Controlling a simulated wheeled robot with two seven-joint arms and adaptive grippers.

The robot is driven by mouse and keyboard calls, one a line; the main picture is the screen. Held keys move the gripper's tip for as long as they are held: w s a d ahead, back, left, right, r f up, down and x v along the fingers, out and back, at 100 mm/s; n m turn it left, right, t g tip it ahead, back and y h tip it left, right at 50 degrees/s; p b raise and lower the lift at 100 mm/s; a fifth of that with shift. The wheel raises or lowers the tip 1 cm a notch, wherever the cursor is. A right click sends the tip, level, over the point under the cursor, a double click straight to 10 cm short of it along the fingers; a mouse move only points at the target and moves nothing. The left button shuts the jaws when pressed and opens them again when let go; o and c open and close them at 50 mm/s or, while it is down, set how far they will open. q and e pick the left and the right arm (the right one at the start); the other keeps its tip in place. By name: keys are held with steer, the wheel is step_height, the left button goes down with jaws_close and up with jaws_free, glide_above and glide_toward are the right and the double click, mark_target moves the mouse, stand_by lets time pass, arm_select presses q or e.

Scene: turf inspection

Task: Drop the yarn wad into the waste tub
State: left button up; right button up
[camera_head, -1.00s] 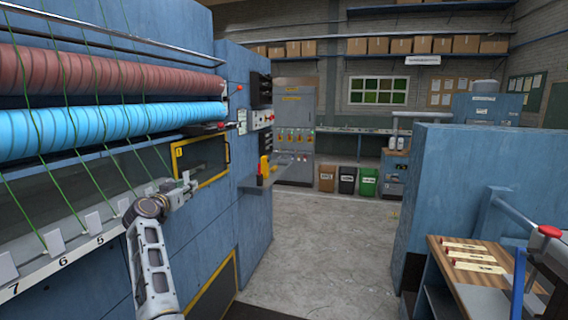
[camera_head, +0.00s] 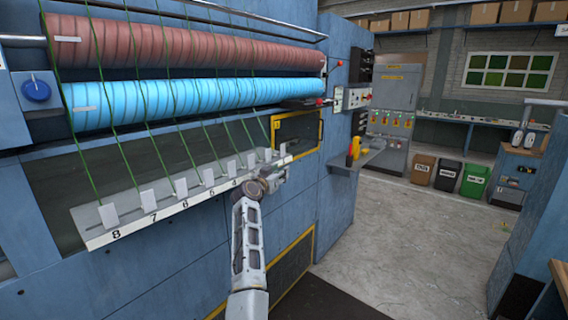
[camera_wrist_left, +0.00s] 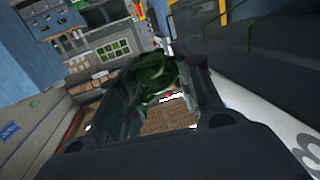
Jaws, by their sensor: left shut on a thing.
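A dark green yarn wad (camera_wrist_left: 158,76) shows in the left wrist view, between the fingers of my left gripper (camera_wrist_left: 165,88). The gripper is shut on it. In the head view my left gripper (camera_head: 279,172) is in front of the machine's numbered white rail, near its right end; the wad cannot be made out there. Three bins stand on the floor in the far right: a brown bin (camera_head: 422,170), a black bin (camera_head: 447,176) and a green bin (camera_head: 474,182). Their labels are too small to read, so I cannot tell which is the waste tub. My right gripper is out of view.
The blue textile machine (camera_head: 170,265) with red and blue rollers and green threads fills the left. A small shelf (camera_head: 372,158) with a yellow item juts from it. Grey floor (camera_head: 410,240) lies open toward the bins. A blue partition (camera_head: 530,220) bounds the right.

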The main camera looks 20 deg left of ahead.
arm_select(q)
steer(key=s+d+f+n+y, duration=0.1)
steer(key=s+d+f, duration=0.1)
steer(key=s+f, duration=0.7)
steer(key=s+d+f+y, duration=0.15)
steer(key=s+f, duration=0.35)
steer(key=f, duration=0.8)
steer(key=s+d+f, duration=0.5)
steer(key=s, duration=0.5)
steer(key=s+d+f+h, duration=0.1)
steer(key=s+d+f, duration=0.4)
steer(key=s, duration=0.5)
steer(key=shift+d+b, duration=0.3)
steer(key=shift+b, duration=0.15)
steer(key=shift+f, duration=0.1)
